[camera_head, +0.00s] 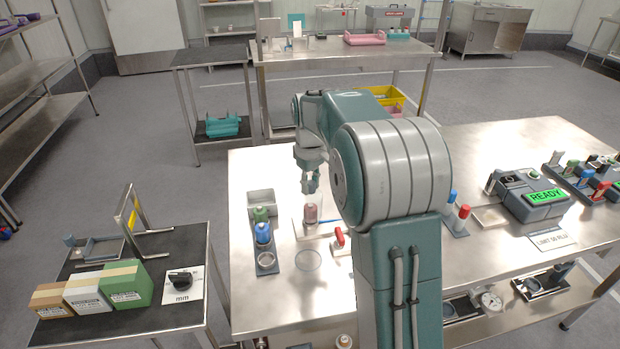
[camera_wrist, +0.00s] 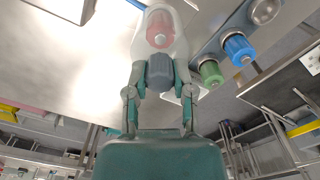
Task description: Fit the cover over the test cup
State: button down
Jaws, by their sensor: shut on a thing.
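In the wrist view, my gripper (camera_wrist: 159,92) is shut on a small dark blue-grey cylinder (camera_wrist: 160,70), which seems to be the cover. The held piece is mostly hidden by the fingers in the head view.
A dark rack (camera_head: 267,270) left of the pink cup holds a green container (camera_head: 260,214), a blue container (camera_head: 263,233) and a round empty-looking place. A red-handled item (camera_head: 340,238) lies right. A clear round outline (camera_head: 308,260) is nearer.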

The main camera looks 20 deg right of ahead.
aim_at(310, 194)
jog(key=shift+f, duration=1.8)
jog(key=shift+c, duration=2)
grip_release()
jog(key=shift+r, duration=0.15)
notch_tip(310, 194, up, 12)
jog(key=shift+f, duration=0.15)
